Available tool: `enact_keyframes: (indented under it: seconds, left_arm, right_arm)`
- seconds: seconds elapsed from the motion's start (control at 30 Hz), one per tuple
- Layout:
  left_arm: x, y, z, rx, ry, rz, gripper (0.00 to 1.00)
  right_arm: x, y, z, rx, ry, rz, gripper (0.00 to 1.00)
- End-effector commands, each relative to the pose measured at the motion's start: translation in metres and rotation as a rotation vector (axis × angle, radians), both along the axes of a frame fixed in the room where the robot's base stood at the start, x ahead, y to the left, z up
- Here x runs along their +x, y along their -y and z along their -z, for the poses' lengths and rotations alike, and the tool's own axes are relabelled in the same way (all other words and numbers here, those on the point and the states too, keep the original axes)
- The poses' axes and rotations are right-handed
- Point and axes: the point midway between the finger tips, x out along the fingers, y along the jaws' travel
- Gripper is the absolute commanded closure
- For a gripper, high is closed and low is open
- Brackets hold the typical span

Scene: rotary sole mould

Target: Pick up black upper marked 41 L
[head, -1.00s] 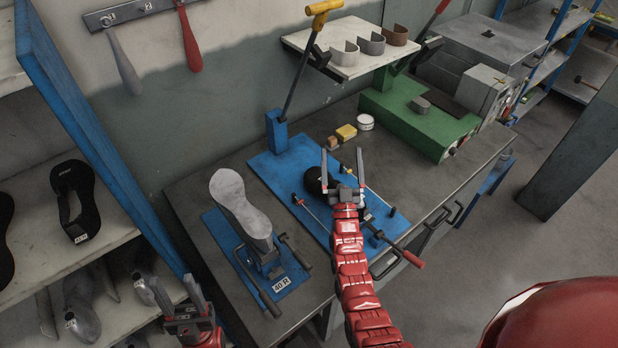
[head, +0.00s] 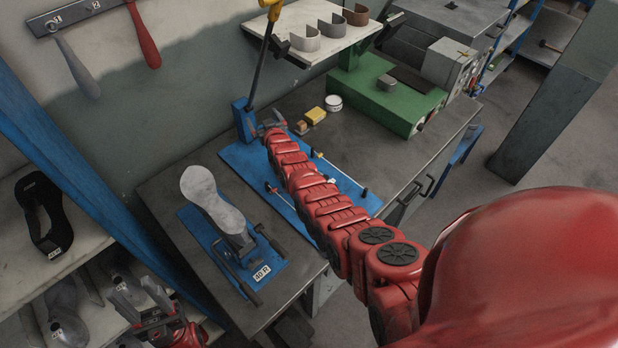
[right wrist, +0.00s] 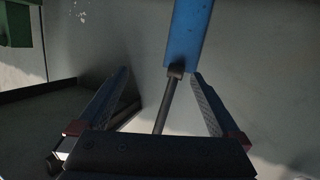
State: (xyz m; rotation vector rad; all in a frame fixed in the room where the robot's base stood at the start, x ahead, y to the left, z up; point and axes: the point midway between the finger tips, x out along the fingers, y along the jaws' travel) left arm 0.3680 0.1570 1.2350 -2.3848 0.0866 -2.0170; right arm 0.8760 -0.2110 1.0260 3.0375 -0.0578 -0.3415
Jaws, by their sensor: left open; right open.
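A black upper (head: 30,222) lies on the left shelf, with a small white tag near its lower end; I cannot read the tag surely. My left gripper (head: 134,291) is open and empty, below and right of the upper, in front of the lower shelf. My right gripper (head: 273,120) is at the foot of the blue lever post (head: 242,118). In the right wrist view the right gripper (right wrist: 161,75) is open, with a dark rod and the blue post (right wrist: 187,35) seen between its fingers. I cannot tell whether it touches them.
A grey last (head: 215,197) stands on a blue base tagged 40 R on the bench (head: 165,183). Grey lasts (head: 62,300) sit on the lower shelf. A blue shelf upright (head: 75,165) stands between the upper and the bench. My right arm covers much of the blue plate (head: 235,157).

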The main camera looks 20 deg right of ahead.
Motion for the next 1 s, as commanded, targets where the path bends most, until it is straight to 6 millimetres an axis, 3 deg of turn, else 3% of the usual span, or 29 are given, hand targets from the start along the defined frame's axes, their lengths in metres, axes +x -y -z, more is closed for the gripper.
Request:
enact_keyframes:
  seconds: [0.1,0.2,0.37,0.6,0.7,0.87,1.0]
  left_arm:
    - [0.0,0.0,-0.004,0.0,0.0,0.0,0.5]
    - [0.0,0.0,-0.007,0.0,0.0,0.0,0.5]
    - [0.0,0.0,-0.011,0.0,0.0,0.0,0.5]
    - [0.0,0.0,-0.015,0.0,0.0,0.0,0.5]
    - [0.0,0.0,-0.016,0.0,0.0,0.0,0.5]
    - [0.0,0.0,-0.007,0.0,0.0,0.0,0.5]
    - [0.0,0.0,0.019,0.0,0.0,0.0,0.5]
  right_arm:
    - [0.013,0.0,0.002,-0.024,-0.211,-0.052,0.0]
    - [0.005,0.001,0.004,-0.055,-0.419,-0.108,0.0]
    - [-0.043,0.015,-0.005,-0.109,-0.765,-0.19,0.0]
    - [-0.147,0.048,-0.044,-0.155,-1.191,-0.258,0.0]
    - [-0.177,0.056,-0.056,-0.156,-1.292,-0.269,0.0]
    - [-0.194,0.06,-0.056,-0.156,-1.348,-0.276,0.0]
    - [-0.195,0.058,-0.027,-0.155,-1.351,-0.279,0.0]
